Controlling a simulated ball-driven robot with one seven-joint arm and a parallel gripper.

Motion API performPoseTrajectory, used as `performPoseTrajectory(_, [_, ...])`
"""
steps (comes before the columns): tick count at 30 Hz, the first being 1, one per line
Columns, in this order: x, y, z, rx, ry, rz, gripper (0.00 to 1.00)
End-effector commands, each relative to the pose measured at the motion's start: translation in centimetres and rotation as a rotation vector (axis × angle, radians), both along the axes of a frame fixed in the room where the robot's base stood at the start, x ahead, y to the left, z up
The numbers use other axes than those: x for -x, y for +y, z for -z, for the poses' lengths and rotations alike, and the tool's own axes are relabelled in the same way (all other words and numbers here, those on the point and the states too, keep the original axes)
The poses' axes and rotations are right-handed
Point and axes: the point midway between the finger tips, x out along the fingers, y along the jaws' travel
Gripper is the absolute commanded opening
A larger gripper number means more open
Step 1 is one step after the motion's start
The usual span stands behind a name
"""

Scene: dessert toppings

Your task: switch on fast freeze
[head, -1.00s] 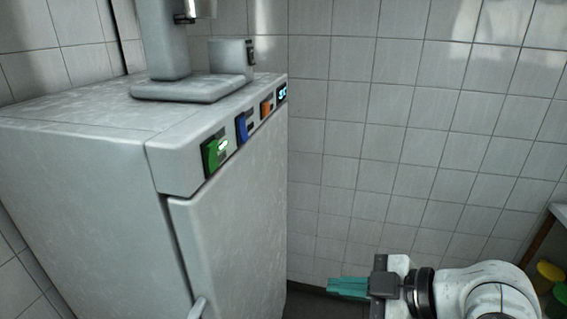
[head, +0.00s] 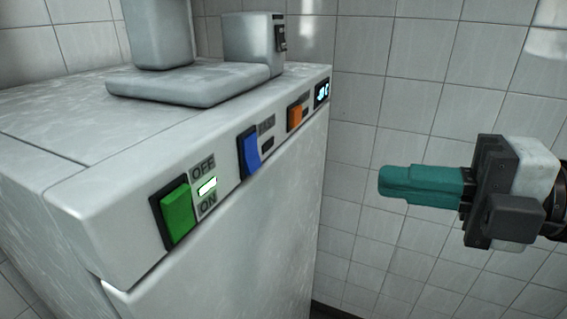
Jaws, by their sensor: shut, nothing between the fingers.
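The white freezer cabinet (head: 60,290) fills the left half of the view, with a row of switches along its top front panel. A green rocker switch (head: 177,213) is nearest, labelled OFF above and ON below, with its lamp (head: 207,186) lit. Beyond it is a blue rocker switch (head: 250,155) with a dark lamp and a label too small to read. Farther along is an orange switch (head: 294,118), its lamp also dark. My gripper (head: 384,183) is shut and empty, its teal fingers pointing left, apart from the panel and to its right.
A small lit display (head: 322,94) is at the far end of the panel. A grey appliance with a flat base (head: 190,85) stands on the cabinet top. A tiled wall (head: 440,80) is behind. The space between my gripper and the panel looks clear.

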Motion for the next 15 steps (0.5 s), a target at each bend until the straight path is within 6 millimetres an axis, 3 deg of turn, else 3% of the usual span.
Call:
performPoseTrajectory(5, [-0.3, 1.1, 0.1, -0.001, 0.003, -0.004, 0.00])
performPoseTrajectory(15, [-2.4, 6.9, 0.7, -0.001, 0.006, -0.005, 0.00])
